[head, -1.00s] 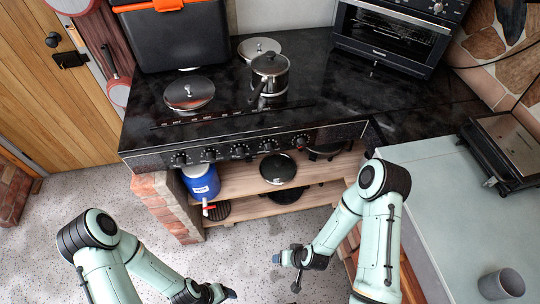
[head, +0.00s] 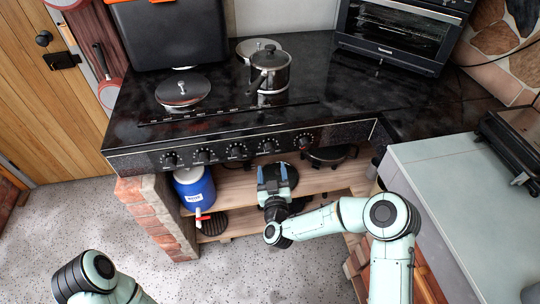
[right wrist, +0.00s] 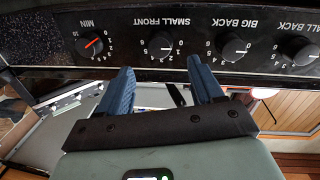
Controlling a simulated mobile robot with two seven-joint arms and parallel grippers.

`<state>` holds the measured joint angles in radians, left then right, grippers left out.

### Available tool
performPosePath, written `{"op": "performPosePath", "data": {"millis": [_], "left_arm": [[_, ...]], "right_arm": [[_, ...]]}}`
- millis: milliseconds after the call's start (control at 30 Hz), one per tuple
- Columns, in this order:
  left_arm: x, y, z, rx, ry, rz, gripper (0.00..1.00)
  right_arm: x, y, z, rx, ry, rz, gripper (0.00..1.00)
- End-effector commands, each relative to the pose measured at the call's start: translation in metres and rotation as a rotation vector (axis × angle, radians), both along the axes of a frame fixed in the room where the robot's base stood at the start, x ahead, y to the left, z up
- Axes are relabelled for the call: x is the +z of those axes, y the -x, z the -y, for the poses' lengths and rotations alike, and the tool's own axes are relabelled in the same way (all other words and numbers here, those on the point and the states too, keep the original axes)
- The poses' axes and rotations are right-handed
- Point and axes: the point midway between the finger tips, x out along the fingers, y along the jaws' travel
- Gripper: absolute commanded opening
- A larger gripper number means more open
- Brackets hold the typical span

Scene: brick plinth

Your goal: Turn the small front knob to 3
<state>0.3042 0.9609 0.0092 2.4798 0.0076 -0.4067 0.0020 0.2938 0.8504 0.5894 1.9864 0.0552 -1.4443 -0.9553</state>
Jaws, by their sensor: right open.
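The small front knob (head: 268,146) is a black knob on the front panel of the stove, second from the right in the row. It also shows upside down in the right wrist view (right wrist: 161,46) under the label SMALL FRONT; its pale pointer appears turned towards 0. My right gripper (head: 276,174) is just below and in front of this knob, with nothing between its fingers. In the right wrist view its two blue fingers (right wrist: 160,68) stand apart, pointing at the panel on either side of the knob, apparently short of it. My left gripper is out of view.
The knob with the red pointer (right wrist: 93,44) and the big back knob (right wrist: 233,48) flank it. Below the panel are shelves with a blue drinks jug (head: 194,187). A pot (head: 269,72) and a lidded pan (head: 182,90) stand on the hob. A counter (head: 440,190) is at right.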

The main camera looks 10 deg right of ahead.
Motion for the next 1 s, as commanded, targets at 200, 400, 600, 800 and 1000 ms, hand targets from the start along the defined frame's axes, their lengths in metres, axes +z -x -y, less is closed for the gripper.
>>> {"op": "performPosePath", "data": {"millis": [200,400,600,800,1000], "left_arm": [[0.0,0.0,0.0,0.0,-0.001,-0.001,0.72],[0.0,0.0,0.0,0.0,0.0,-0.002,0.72],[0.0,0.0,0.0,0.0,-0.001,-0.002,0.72],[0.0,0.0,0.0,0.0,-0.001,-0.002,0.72],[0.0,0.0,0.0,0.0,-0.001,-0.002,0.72]], "right_arm": [[-0.001,-0.044,0.005,-0.002,-0.003,0.001,0.66],[-0.001,-0.065,0.007,0.001,-0.002,-0.002,0.66],[-0.001,-0.072,0.008,0.002,-0.001,-0.002,0.66],[-0.001,-0.072,0.008,0.003,-0.001,-0.002,0.66],[-0.001,-0.071,0.008,0.002,-0.001,-0.002,0.1]]}}
